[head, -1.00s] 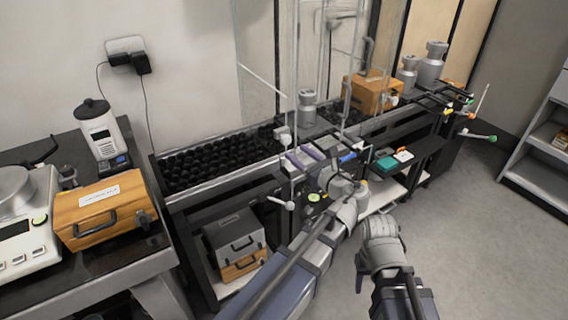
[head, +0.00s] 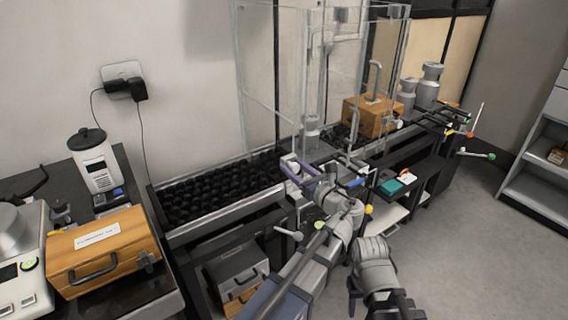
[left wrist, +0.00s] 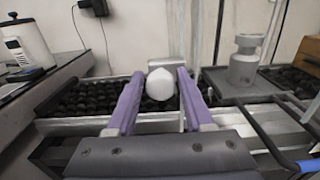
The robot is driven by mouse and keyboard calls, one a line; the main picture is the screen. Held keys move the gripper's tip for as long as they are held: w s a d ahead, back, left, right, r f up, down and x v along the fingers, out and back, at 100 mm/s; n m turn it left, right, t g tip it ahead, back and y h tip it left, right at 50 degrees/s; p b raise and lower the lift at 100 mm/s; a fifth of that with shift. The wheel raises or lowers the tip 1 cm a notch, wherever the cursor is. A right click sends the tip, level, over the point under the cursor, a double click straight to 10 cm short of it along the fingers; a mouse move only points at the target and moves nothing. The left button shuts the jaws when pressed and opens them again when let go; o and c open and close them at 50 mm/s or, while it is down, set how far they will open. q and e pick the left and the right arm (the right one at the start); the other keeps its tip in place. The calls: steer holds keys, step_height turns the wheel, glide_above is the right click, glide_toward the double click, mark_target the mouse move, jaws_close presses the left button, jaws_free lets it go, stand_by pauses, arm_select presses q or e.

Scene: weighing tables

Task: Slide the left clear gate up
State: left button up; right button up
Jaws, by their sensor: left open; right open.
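The left clear gate (head: 262,115) is a see-through panel at the near end of the tall clear enclosure, with the bed of black rollers to its left. A white knob (head: 288,163) on a grey block is low at the gate's front side. In the head view my left gripper (head: 291,169), with purple fingers, is at this knob. In the left wrist view the open fingers (left wrist: 160,76) lie on either side of the white knob (left wrist: 160,86), with visible gaps. I cannot tell their exact depth. My right arm is folded at the lower right; its fingers are not visible.
A wooden case (head: 368,115) and metal weights (head: 428,85) stand farther along the line. A grey metal cylinder (left wrist: 243,66) stands right of the knob. At left are another wooden case (head: 105,255) and a scale (head: 22,270). Open floor lies right.

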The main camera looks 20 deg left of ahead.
arm_select(q)
steer(key=shift+w+a, duration=0.1)
steer(key=shift+w, duration=0.05)
jaws_close()
stand_by(0.4)
stand_by(1.0)
